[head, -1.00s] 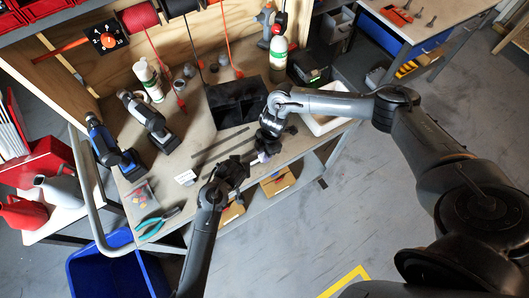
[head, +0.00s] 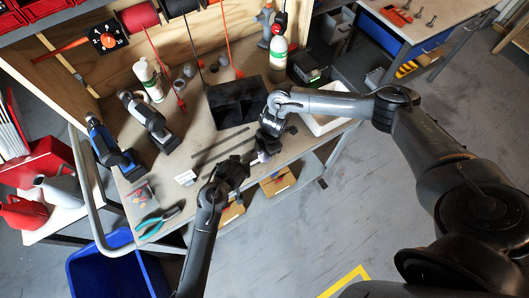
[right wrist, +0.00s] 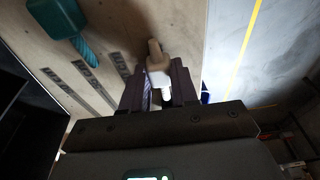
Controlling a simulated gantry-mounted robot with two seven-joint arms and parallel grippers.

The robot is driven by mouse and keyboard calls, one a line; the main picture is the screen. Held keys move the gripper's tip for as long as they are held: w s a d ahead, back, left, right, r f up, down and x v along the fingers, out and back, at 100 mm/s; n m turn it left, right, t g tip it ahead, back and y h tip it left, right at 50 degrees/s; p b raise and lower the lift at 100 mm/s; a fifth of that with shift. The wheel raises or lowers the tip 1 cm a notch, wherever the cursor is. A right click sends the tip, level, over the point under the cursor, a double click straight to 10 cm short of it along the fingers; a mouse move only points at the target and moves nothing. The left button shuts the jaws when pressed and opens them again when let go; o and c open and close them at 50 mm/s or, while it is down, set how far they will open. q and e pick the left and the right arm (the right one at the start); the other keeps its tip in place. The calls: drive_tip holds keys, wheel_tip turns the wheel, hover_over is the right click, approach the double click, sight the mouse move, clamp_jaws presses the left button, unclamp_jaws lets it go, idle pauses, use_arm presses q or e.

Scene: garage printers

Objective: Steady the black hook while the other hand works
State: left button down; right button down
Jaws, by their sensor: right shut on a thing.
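My right gripper (head: 262,152) is over the front edge of the workbench. In the right wrist view, its dark fingers (right wrist: 159,88) are shut on a small, pale, peg-like thing (right wrist: 157,62), tan at its far end and white nearer the palm. My left gripper (head: 238,170) is close beside the right one, to its left and nearer the bench front. Its fingers are too dark and small to tell whether they are open or shut. I cannot pick out a black hook for certain; dark parts merge around the two grippers.
The wooden workbench (head: 195,132) holds a black bin (head: 238,103), dark flat strips (head: 222,146), teal pliers (head: 158,222) and two power tools at left. A green-and-white bottle (head: 278,53) stands behind. A blue tub (head: 112,238) is on the floor. Open floor lies in front.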

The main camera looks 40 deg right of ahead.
use_arm(q)
drive_tip(key=shift+f, duration=0.5)
drive_tip(key=shift+a+f, duration=0.1)
drive_tip(key=shift+f, duration=0.05)
use_arm(e)
drive_tip(key=shift+w+a+f, duration=0.15)
drive_tip(key=shift+w+a, duration=0.05)
drive_tip(key=shift+a, duration=0.4)
